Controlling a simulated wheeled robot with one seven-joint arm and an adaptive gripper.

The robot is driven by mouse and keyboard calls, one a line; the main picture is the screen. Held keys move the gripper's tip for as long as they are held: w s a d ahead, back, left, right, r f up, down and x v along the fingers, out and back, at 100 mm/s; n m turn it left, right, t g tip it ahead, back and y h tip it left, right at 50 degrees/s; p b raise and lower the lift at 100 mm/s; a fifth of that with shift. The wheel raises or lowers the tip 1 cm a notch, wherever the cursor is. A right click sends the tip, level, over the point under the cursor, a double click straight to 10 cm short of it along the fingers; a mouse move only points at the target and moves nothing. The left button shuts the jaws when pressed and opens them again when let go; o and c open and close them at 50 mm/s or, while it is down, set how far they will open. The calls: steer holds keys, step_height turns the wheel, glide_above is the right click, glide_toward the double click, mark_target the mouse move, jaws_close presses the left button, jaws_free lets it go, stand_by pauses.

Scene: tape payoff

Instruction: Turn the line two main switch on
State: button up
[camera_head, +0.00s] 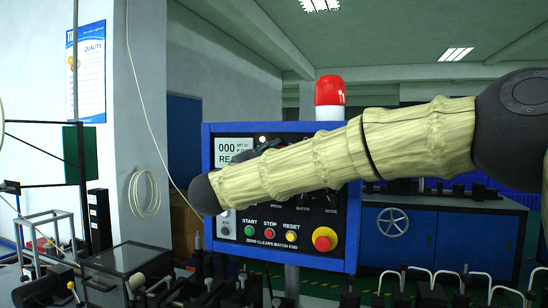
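A blue-framed control panel (352,258) stands in the middle of the view, with a display (228,148) reading 000 at its upper left. My patterned arm crosses its middle and hides many controls there. I cannot make out a line two main switch or its position. Below the arm are a green START button (250,230), a red STOP button (270,234), a yellow RESET button (290,236) and a red emergency stop (324,238) on yellow. A dark piece above my arm, in front of the panel, may be part of my gripper; its fingers are not discernible.
A red beacon (330,91) sits on top of the panel. Machine parts (195,285) and a row of white hooked rods (450,275) stand in front below. A blue cabinet (425,240) with a handwheel is behind at right. A cable coil (144,194) hangs at left.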

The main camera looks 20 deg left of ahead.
steer(key=v, duration=1.2)
steer(key=shift+d, duration=0.1)
